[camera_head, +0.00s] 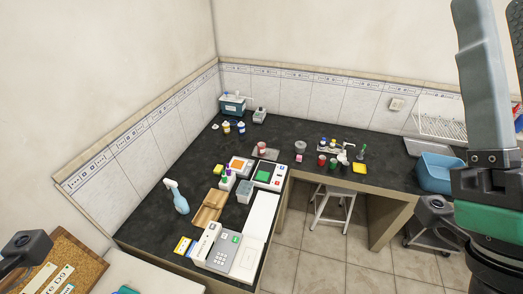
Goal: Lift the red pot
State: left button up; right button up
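Two small red items could be the red pot, and I cannot tell for sure which it is. One is a small red pot (321,160) standing among other little containers on the far stretch of the dark counter. The other is a red-and-white container (262,146) farther left, near the corner of the bench. Both stand on the counter with no gripper near them. My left gripper's fingers do not show either.
On the dark counter (200,150) are a spray bottle (175,197), a wooden tray (209,208), a grey keypad device (222,250) and a green-screened device (268,175). A blue tub (436,172) stands at right. A stool (333,207) sits under the counter.

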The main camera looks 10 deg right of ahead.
jog(key=o, duration=0.8)
